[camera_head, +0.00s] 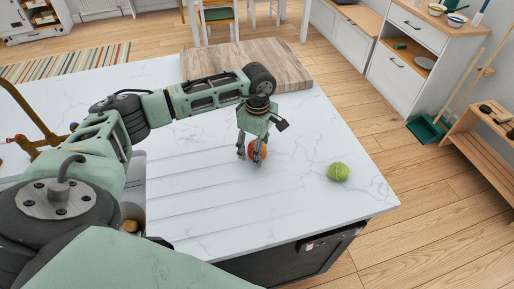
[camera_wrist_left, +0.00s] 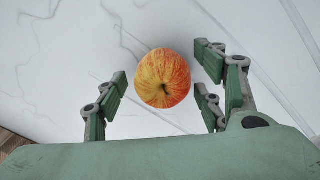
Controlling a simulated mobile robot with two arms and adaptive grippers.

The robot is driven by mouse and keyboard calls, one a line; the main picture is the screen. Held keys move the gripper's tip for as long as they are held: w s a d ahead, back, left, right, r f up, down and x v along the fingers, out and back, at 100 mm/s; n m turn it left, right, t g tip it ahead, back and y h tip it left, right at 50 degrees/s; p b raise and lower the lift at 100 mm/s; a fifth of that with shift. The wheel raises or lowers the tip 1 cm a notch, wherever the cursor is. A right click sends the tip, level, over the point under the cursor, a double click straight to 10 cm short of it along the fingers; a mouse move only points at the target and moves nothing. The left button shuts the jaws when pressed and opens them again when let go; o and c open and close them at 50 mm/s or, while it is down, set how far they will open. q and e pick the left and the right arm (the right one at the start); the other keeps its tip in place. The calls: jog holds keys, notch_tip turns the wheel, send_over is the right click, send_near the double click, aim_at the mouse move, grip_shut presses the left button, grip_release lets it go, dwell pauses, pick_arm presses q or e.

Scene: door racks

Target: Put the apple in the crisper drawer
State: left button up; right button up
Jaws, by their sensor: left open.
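The red and yellow apple (camera_head: 257,149) rests on the white marble countertop (camera_head: 290,195). My left gripper (camera_head: 251,158) points down over it, with its fingers on either side of the apple. In the left wrist view the apple (camera_wrist_left: 162,78) lies between the spread fingers of my left gripper (camera_wrist_left: 163,88), with gaps on both sides. The gripper is open. No crisper drawer is clearly in view. My right gripper is not in view.
A green cabbage-like ball (camera_head: 338,172) sits on the counter to the right of the apple. A wooden board (camera_head: 290,62) lies at the counter's back edge. A brass tap (camera_head: 40,130) stands at the left. A dark appliance (camera_head: 300,262) is below the front edge.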

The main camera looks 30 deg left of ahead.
pick_arm(q)
jog(key=c, duration=1.4)
jog(key=shift+o, duration=0.2)
jog(key=shift+r, duration=0.1)
